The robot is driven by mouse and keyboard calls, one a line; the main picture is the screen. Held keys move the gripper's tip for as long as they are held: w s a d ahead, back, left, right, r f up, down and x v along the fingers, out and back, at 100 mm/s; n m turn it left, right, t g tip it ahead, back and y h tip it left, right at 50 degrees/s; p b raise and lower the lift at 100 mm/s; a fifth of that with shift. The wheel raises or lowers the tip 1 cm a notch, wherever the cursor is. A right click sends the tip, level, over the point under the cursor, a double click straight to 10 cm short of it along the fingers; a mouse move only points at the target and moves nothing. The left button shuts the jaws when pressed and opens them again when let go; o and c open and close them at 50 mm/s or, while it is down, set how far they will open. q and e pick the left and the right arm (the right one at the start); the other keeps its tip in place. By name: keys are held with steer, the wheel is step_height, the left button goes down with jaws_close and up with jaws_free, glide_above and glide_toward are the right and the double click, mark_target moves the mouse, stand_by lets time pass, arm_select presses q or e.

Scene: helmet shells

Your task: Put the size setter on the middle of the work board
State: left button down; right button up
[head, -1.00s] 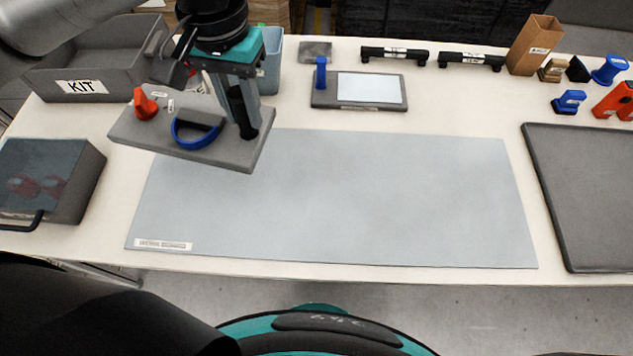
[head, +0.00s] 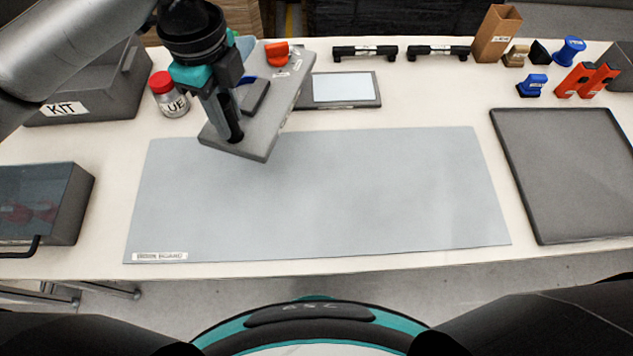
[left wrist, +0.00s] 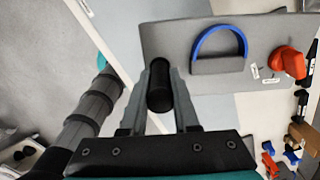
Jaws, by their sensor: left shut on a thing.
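The size setter (head: 277,106) is a grey plate with a blue arc, an orange knob and a black post handle. My left gripper (head: 230,128) is shut on the black handle, and holds the plate tilted in the air over the top left of the work board. The left wrist view shows the fingers (left wrist: 160,82) around the handle and the setter's plate (left wrist: 165,38) beyond. The work board (head: 320,200) is a flat pale blue-grey mat with a label at its lower left corner. Its visible surface is bare. My right gripper is out of view.
A red-lidded jar (head: 168,98) stands left of the setter, near the KIT bin (head: 110,100). A grey box (head: 75,210) is at the left. A tablet-like panel (head: 345,88) and black bars (head: 365,52) are behind. A dark tray (head: 565,170) lies at the right.

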mark_target(252, 132)
arm_select(q)
steer(key=m, duration=0.2)
steer(key=d+m+p, duration=0.1)
steer(key=m, duration=0.4)
steer(key=shift+w+d+r, duration=0.25)
steer(key=shift+d+r, duration=0.05)
steer(key=shift+r, duration=0.05)
steer(key=m, duration=0.3)
steer(key=d+m+p, duration=0.1)
steer(key=m, duration=0.2)
steer(key=shift+w, duration=0.1)
steer(key=shift+m, duration=0.3)
step_height(252, 132, down, 20)
steer(key=b, duration=0.3)
steer(key=shift+d, duration=0.1)
steer(key=c, duration=0.7)
jaws_free()
steer(key=shift+o, duration=0.2)
step_height(252, 132, up, 12)
steer(key=shift+r+p, duration=0.1)
steer(key=shift+p, duration=0.9)
